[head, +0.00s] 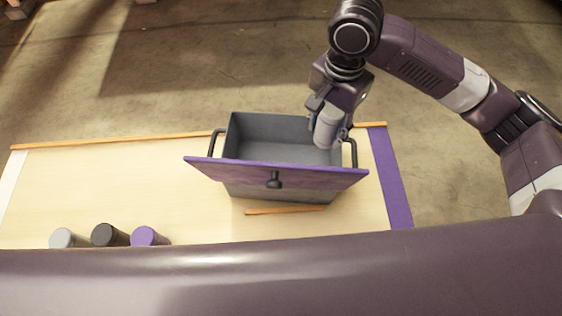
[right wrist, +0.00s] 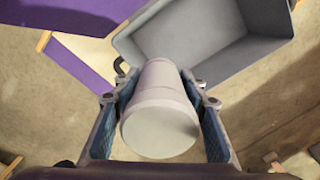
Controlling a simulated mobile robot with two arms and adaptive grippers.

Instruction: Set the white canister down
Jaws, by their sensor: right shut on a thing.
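The white canister (head: 326,132) is held in my right gripper (head: 327,121) at the back right corner of a grey box in the head view. In the right wrist view the canister (right wrist: 160,112) sits between the two blue-padded fingers of the gripper (right wrist: 160,122), its pale round end facing the camera. The grey box (right wrist: 190,35) shows just beyond it. I cannot tell how high the canister is above the table or the box rim. My left gripper is not in view.
The open box (head: 265,128) has dark side handles and a purple front panel (head: 235,175) with a knob. Grey (head: 62,238), black (head: 104,235) and purple (head: 146,236) canisters stand front left. A lath (head: 285,210) lies before the box. The table (head: 110,185) is clear left of the box.

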